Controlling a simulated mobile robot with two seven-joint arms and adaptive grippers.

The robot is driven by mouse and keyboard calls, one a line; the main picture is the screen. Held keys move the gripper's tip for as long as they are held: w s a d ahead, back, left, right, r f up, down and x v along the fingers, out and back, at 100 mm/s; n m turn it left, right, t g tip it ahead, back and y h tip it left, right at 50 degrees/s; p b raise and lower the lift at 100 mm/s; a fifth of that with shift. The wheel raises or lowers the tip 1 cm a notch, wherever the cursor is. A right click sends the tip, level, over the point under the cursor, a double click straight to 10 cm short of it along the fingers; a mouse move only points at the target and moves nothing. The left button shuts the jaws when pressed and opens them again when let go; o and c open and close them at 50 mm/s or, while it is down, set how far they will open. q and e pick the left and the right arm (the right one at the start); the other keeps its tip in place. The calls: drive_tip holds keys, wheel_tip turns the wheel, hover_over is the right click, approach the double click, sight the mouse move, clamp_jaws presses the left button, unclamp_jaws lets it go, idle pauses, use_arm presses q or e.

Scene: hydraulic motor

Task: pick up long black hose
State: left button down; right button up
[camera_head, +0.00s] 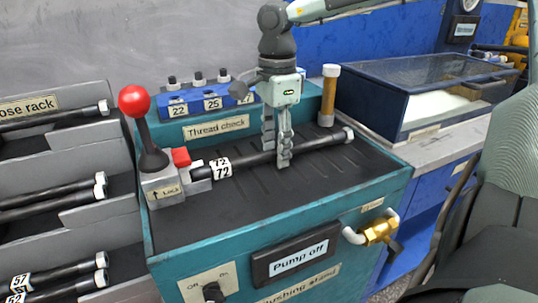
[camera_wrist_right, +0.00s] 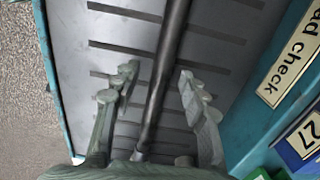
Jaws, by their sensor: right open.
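The long black hose (camera_head: 312,144) lies across the dark ribbed top of the teal flushing stand. Its left end meets the clamp block with the red tab, beside a 72 label; its right end has a pale grey fitting. My right gripper (camera_head: 277,152) points down over the hose's middle and is open. In the right wrist view the hose (camera_wrist_right: 168,60) runs between the two spread fingers of the gripper (camera_wrist_right: 158,76), with a gap on both sides. My left gripper is not in view.
A red-knobbed lever (camera_head: 137,120) stands at the stand's left. The thread check block (camera_head: 215,103) and an upright brass-coloured cylinder (camera_head: 329,90) are behind the hose. The hose rack (camera_head: 45,155) is at the left, a glass-topped blue case (camera_head: 415,88) at the back right.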

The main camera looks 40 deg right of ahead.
drive_tip(key=shift+c, duration=0.6)
clamp_jaws()
drive_tip(key=shift+r, duration=0.1)
